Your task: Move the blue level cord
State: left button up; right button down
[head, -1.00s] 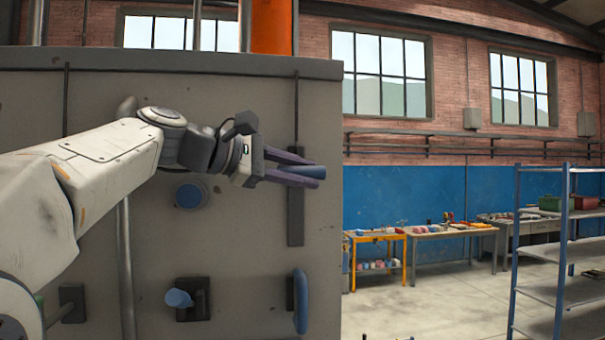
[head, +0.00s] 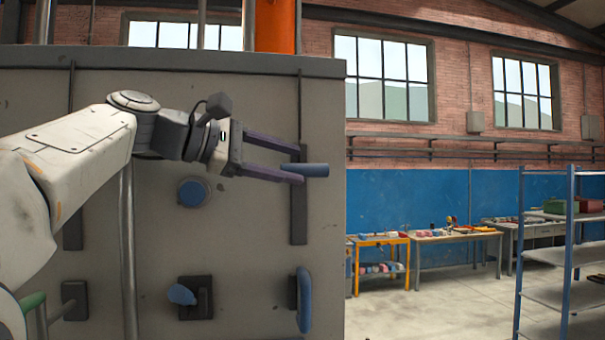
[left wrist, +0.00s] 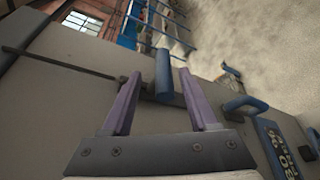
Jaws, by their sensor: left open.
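The blue level cord's handle (head: 312,170) is a short blue cylinder in front of the upper end of a dark vertical strip on the grey panel. A thin dark cord (head: 299,105) runs up the panel above it. My left gripper (head: 298,164) is open, with its purple fingertips at the handle. In the left wrist view, the handle (left wrist: 163,75) lies between the tips of the open left gripper (left wrist: 160,76), with a gap showing on each side. My right gripper is not in view.
The grey panel (head: 240,270) carries a round blue knob (head: 192,192), a blue lever (head: 181,295) and an upright blue handle (head: 303,300). A vertical pipe (head: 128,250) runs at left. Workbenches (head: 455,236) and a shelf rack (head: 545,262) stand beyond, with open floor between.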

pick_arm(q)
jog(key=b+v, duration=0.1)
jog(key=v, duration=0.5)
jog(key=shift+s+a, duration=0.2)
jog(key=shift+a, duration=0.05)
jog(key=shift+d, duration=0.1)
